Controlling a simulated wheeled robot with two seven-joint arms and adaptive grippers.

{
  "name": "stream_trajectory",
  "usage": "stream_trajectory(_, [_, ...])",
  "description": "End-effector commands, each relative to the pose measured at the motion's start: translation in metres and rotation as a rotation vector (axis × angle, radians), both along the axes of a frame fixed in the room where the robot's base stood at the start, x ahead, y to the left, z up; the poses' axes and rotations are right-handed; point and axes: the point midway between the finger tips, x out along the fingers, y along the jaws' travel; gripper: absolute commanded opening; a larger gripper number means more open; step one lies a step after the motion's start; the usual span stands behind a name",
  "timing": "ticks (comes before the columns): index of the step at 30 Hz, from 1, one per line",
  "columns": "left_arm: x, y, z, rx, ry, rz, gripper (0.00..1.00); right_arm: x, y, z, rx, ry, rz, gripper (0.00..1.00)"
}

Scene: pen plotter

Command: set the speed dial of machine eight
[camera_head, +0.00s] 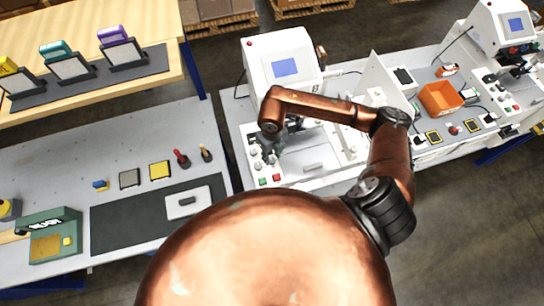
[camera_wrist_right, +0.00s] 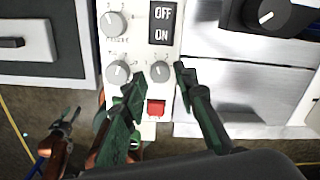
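I cannot read which is the speed dial. My right gripper (camera_wrist_right: 159,73) is open, its green fingertips either side of the small lower right dial; contact cannot be told. In the head view it (camera_head: 270,155) reaches down at the panel. A dark gripper, seemingly my left (camera_wrist_right: 62,132), shows low left in the wrist view.
An OFF/ON switch (camera_wrist_right: 162,24) is above the small dial and a red button (camera_wrist_right: 156,107) just below it. An orange bin (camera_head: 440,98) stands on the right bench. A black mat (camera_head: 130,220) lies left.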

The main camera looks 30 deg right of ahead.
Motion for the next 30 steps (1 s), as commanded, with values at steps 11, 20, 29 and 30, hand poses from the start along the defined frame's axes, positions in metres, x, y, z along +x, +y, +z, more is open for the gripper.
stream_trajectory(11, [0.000, 0.000, 0.005, 0.000, 0.000, 0.000, 0.40, 0.000, -0.001, -0.022, 0.002, -0.001, -0.003, 0.27])
stream_trajectory(20, [0.001, 0.000, 0.005, 0.000, -0.002, 0.000, 0.40, -0.001, -0.001, -0.022, 0.002, -0.001, -0.003, 0.16])
stream_trajectory(29, [0.003, 0.000, 0.005, 0.000, -0.005, 0.000, 0.40, -0.001, -0.001, -0.022, 0.002, 0.000, -0.004, 0.00])
stream_trajectory(30, [0.003, 0.000, 0.005, 0.000, -0.005, 0.000, 0.40, -0.001, -0.001, -0.022, 0.002, 0.000, -0.004, 0.00])
